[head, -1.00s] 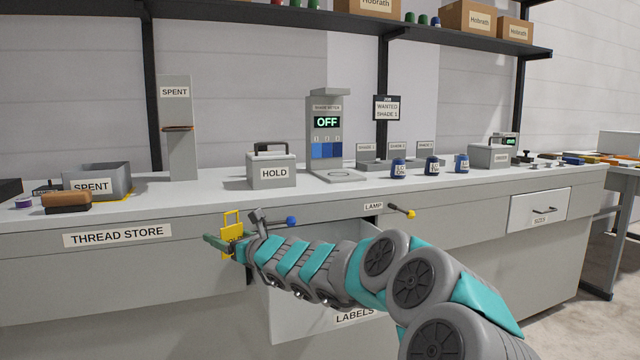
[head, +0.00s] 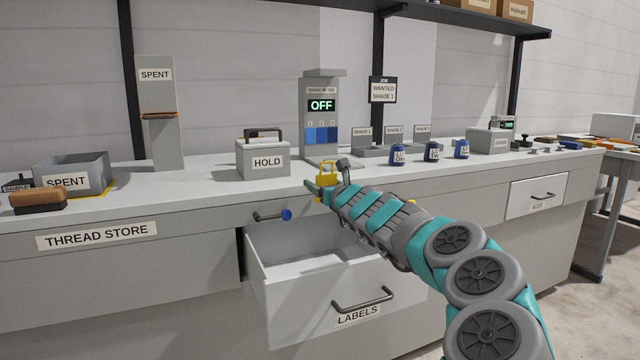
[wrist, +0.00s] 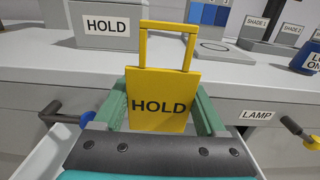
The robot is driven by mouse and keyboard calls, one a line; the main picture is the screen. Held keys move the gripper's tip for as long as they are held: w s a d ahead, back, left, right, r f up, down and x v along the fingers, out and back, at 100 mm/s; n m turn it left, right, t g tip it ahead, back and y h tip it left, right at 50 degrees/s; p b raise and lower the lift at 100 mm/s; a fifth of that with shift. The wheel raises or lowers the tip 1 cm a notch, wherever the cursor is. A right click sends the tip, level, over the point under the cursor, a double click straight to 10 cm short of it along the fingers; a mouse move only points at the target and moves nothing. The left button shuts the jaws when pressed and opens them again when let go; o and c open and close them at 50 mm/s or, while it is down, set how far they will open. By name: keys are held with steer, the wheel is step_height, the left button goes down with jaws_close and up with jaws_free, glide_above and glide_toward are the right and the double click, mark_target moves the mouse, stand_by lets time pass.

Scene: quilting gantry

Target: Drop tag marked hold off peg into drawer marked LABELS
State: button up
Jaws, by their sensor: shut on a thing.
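The yellow tag marked HOLD (wrist: 160,105) is upright between the green fingers of my gripper (wrist: 162,118), with its open loop handle at the top. In the head view the tag (head: 327,170) is small and partly hidden by my gripper (head: 320,190), which is shut on it. The drawer marked LABELS (head: 350,318) is pulled open, and its visible inside looks empty. My gripper and the tag are above the drawer, near its back by the counter edge. A blue-tipped peg (head: 286,215) sticks out of the counter front, left of my gripper, with nothing hanging on it.
A grey box marked HOLD (head: 265,162) stands on the counter behind. The shade meter (head: 322,120) reads OFF. A second peg with a yellow tip (wrist: 312,143) is beside the LAMP label (wrist: 256,115). The SIZES drawer (head: 538,195) is shut.

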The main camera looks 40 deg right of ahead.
step_height(320, 180, down, 5)
steer(key=b, duration=0.5)
steer(key=shift+f, duration=0.15)
steer(key=o, duration=1.3)
steer(key=shift+c, duration=0.2)
steer(key=b+v, duration=0.1)
steer(key=v, duration=0.7)
steer(key=shift+b, duration=0.4)
steer(key=shift+w, duration=0.1)
